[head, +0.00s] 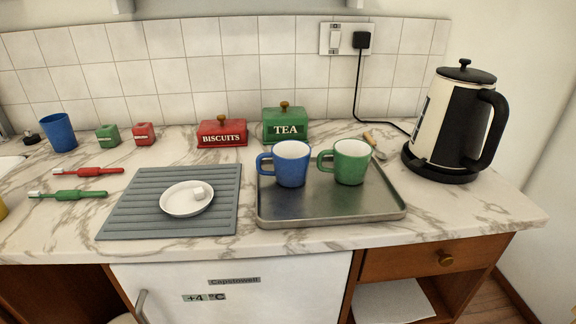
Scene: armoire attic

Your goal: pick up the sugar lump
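A small white sugar lump (198,192) lies in a shallow white dish (178,203), right of the dish's middle. The dish stands on a grey ribbed mat (131,217) on the marble-patterned worktop. Neither of my grippers shows in the head view, so I cannot see whether they are open or shut. Nothing covers the lump from this view.
Right of the mat, a metal tray (330,212) holds a blue mug (291,166) and a green mug (351,163). Two toothbrushes lie left of the mat. Tins labelled BISCUITS (222,138) and TEA (285,130) stand behind. A kettle (450,125) stands at the right.

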